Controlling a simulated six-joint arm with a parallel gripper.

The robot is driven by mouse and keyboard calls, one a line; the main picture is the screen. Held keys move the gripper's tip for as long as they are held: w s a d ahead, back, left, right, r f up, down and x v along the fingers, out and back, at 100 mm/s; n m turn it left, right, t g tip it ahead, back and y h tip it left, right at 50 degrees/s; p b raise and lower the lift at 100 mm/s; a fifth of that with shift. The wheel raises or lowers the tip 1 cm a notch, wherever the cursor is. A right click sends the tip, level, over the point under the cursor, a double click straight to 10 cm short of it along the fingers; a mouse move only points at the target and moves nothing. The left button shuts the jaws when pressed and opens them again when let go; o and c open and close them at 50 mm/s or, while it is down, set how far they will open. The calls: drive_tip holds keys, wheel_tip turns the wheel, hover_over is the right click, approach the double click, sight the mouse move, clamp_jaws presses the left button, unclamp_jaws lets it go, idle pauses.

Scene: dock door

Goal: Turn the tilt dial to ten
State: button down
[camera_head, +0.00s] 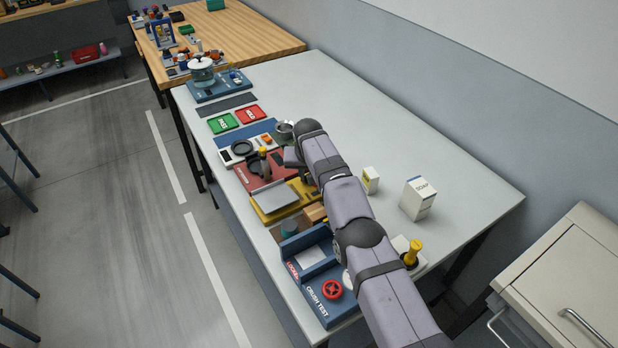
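I cannot pick out a dial marked tilt; the labels are too small to read. A red panel (254,179) on the grey table carries a dark round part with a yellow-topped knob (263,152). My gripper (290,158) is low over the table, just right of this panel, at the end of my arm. Its fingers are small and partly hidden by my wrist, so I cannot tell whether they are open or shut, or whether they touch the panel.
A yellow tray-like device (276,200) and a blue crush test rig with a red handwheel (332,289) stand nearer. A soap box (417,198) stands right of my arm. The table's right rear is clear.

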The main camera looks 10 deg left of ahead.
idle(0.3)
drive_tip(key=c, duration=1.6)
unclamp_jaws()
drive_tip(key=shift+o, duration=0.2)
drive_tip(key=b, duration=0.3)
drive_tip(key=shift+s+r, duration=0.1)
drive_tip(key=shift+r, duration=0.1)
drive_tip(key=b, duration=0.1)
drive_tip(key=r+b, duration=0.1)
drive_tip(key=b, duration=0.1)
drive_tip(key=shift+s+d, duration=0.1)
drive_tip(key=shift+s, duration=0.2)
drive_tip(key=b+v, duration=0.3)
drive_tip(key=v, duration=0.2)
drive_tip(key=shift+s+r, duration=0.1)
drive_tip(key=shift+r, duration=0.3)
drive_tip(key=shift+d, duration=0.1)
